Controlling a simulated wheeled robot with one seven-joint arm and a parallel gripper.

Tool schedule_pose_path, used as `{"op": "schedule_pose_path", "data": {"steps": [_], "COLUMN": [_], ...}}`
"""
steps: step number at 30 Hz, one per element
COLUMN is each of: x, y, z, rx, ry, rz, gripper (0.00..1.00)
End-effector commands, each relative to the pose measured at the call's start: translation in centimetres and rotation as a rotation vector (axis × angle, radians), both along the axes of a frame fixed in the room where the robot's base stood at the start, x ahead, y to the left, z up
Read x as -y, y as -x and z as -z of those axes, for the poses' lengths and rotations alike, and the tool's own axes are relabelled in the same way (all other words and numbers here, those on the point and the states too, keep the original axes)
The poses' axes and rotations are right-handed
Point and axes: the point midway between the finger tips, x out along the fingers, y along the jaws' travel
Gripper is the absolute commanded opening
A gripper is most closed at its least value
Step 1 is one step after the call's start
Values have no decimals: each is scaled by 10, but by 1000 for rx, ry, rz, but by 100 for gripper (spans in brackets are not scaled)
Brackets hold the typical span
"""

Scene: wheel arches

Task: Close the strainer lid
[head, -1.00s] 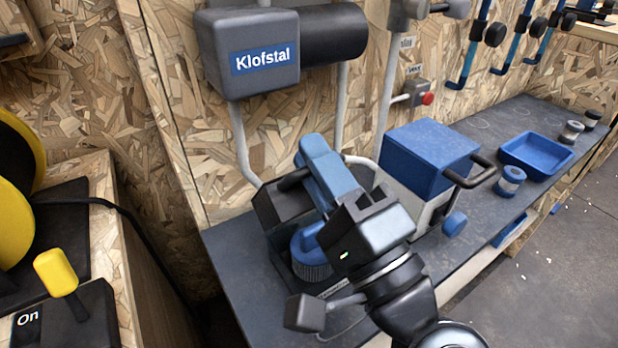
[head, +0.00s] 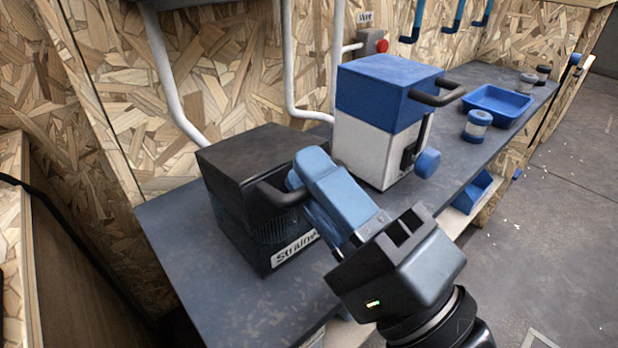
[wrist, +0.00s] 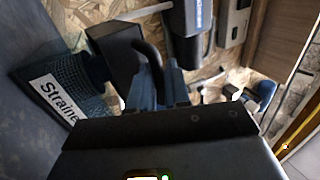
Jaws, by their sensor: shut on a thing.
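The strainer (head: 285,252) is a dark box with mesh sides and a partly covered white label, standing on the near part of the bench. Its black lid (head: 245,150) lies down over the top of the box; I cannot tell whether it is fully seated. The lid's curved black handle (head: 268,193) sticks out at the front right. My gripper (head: 293,184) is shut on this handle, its blue fingers reaching in from the lower right. The wrist view shows the lid (wrist: 112,52), the handle (wrist: 154,62) and the strainer label (wrist: 55,95). The strainer's inside is hidden.
A blue and white box (head: 385,110) with a black handle and blue knob stands just behind, to the right. A blue tray (head: 497,105) and small jars (head: 477,125) lie farther along the bench (head: 190,240). The bench's left part is clear.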

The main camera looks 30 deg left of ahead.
Motion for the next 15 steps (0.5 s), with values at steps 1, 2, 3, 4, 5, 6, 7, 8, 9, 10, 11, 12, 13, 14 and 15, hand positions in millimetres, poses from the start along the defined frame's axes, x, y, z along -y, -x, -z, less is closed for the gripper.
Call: {"op": "schedule_pose_path", "data": {"steps": [1,2,3,4,5,6,7,8,9,10,11,12,13,14,15], "x": [-1,0,0,0,1,1,1,1,1,1,1,1,1,1,1], "y": [0,0,0,0,0,0,1,1,1,1,1,1,1,1,1], "z": [11,13,16,18,19,20,22,23,24,24,25,26,26,26,27], "rx": [-4,-3,2,8,13,19,22,24,30,32,35,38,40,42,44], "ry": [6,3,-16,-28,-39,-52,-60,-70,-80,-85,-93,-99,-103,-107,-110], "rz": [-2,-2,-3,-2,-1,-1,-3,-3,-3,-1,-2,-1,-2,-2,-2], "gripper": [0,0,0,0,0,0,0,0,0,0,0,0,0,0,0]}}
